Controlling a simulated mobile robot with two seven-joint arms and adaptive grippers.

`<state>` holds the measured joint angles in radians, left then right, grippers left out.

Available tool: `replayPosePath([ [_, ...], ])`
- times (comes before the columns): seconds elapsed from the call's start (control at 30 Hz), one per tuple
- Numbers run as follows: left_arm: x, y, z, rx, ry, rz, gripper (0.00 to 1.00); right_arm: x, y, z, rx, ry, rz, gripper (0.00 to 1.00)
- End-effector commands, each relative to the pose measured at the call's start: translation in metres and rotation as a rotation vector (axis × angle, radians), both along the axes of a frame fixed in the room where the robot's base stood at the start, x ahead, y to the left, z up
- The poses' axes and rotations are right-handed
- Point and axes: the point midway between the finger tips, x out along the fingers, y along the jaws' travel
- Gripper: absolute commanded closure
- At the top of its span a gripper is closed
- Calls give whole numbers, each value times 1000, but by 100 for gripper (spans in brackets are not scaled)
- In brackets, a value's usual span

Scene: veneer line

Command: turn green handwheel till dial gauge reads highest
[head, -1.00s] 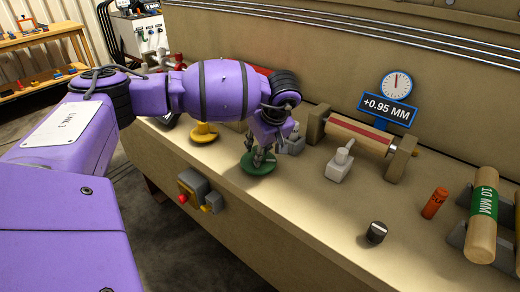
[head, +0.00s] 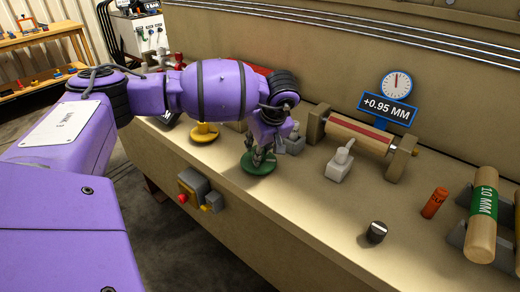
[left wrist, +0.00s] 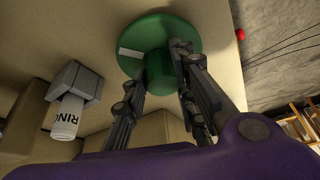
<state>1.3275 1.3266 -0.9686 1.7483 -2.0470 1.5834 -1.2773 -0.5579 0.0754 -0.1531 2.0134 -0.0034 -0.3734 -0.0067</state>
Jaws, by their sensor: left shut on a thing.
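The green handwheel (head: 258,163) lies flat on the bench top, and it also shows in the left wrist view (left wrist: 150,28) with a pale mark on its rim. My left gripper (head: 259,154) reaches down over it, its fingers (left wrist: 160,75) on both sides of the green hub (left wrist: 160,70), shut on it. The dial gauge (head: 397,83) stands at the back of the bench with its needle pointing about straight up. The blue readout sign (head: 387,108) below it says +0.95 MM. My right gripper is in no frame.
A yellow handwheel (head: 204,132) is left of the green one. A roller with a red strip (head: 357,134) and a grey block with a white lever (head: 340,165) stand to the right. A red button box (head: 192,187) is on the front face. A black knob (head: 376,232) sits near the front edge.

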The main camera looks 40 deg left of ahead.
Motion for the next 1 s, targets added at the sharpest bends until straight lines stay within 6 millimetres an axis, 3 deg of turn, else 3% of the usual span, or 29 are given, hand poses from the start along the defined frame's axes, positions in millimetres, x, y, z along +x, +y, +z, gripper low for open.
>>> replayPosePath([
  [0.03,7,0,8,-1,-24,-2,100,0,0,1,0,-1,0,60],
  [0.47,7,0,7,-1,-24,-2,100,0,0,0,0,0,0,60],
  [0.5,7,0,7,-1,-24,-2,72,0,0,0,0,0,0,60],
  [0.6,6,0,7,-1,-22,-2,60,0,0,0,0,0,0,60],
  [1.0,2,0,3,0,-8,-1,60,-1,-1,0,-1,1,0,60],
])
